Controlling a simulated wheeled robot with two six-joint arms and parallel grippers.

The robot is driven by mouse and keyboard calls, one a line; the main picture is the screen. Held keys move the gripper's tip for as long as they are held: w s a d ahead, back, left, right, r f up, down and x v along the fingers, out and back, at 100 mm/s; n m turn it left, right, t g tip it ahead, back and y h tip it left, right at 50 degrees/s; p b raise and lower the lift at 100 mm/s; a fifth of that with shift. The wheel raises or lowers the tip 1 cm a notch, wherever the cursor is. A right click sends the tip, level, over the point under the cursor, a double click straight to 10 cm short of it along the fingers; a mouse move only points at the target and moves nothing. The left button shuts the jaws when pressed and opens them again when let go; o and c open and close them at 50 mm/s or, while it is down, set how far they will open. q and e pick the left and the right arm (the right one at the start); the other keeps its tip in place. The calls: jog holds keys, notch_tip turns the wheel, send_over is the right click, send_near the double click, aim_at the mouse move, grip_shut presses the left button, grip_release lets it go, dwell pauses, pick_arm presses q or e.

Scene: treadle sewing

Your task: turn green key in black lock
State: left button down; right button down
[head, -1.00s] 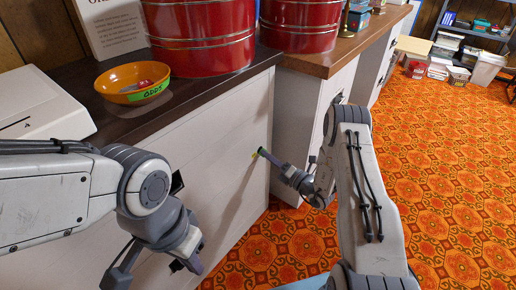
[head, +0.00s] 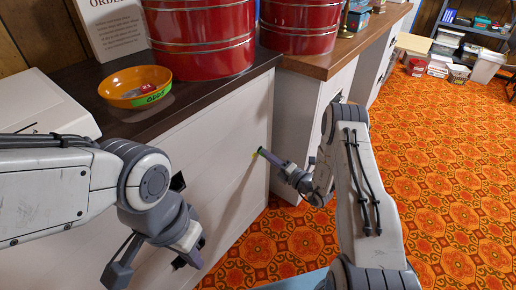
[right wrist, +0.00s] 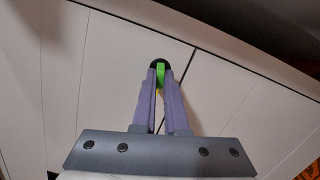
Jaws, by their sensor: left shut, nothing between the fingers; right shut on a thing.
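In the right wrist view a green key (right wrist: 160,72) stands at a round black lock (right wrist: 157,63) on a white panelled front. The purple fingers of my right gripper (right wrist: 160,80) are shut on the key, one on each side. A bit of yellow shows just below it between the fingers. In the head view my right gripper (head: 265,154) reaches the white cabinet face, with a speck of green and yellow at its tip; the lock is too small to make out there. My left gripper (head: 190,255) is shut and empty, low at the left, apart from the key.
An orange bowl (head: 120,97) with a green label stands on the dark countertop (head: 195,95). Red tins (head: 205,45) stand behind it. A white cabinet (head: 215,155) lies below the countertop. Patterned orange carpet (head: 440,150) is open to the right.

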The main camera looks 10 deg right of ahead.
jog(key=m+p, duration=0.2)
jog(key=shift+a+r+m, duration=0.1)
jog(key=shift+r+m, duration=0.05)
jog(key=shift+m, duration=0.25)
dwell(0.3)
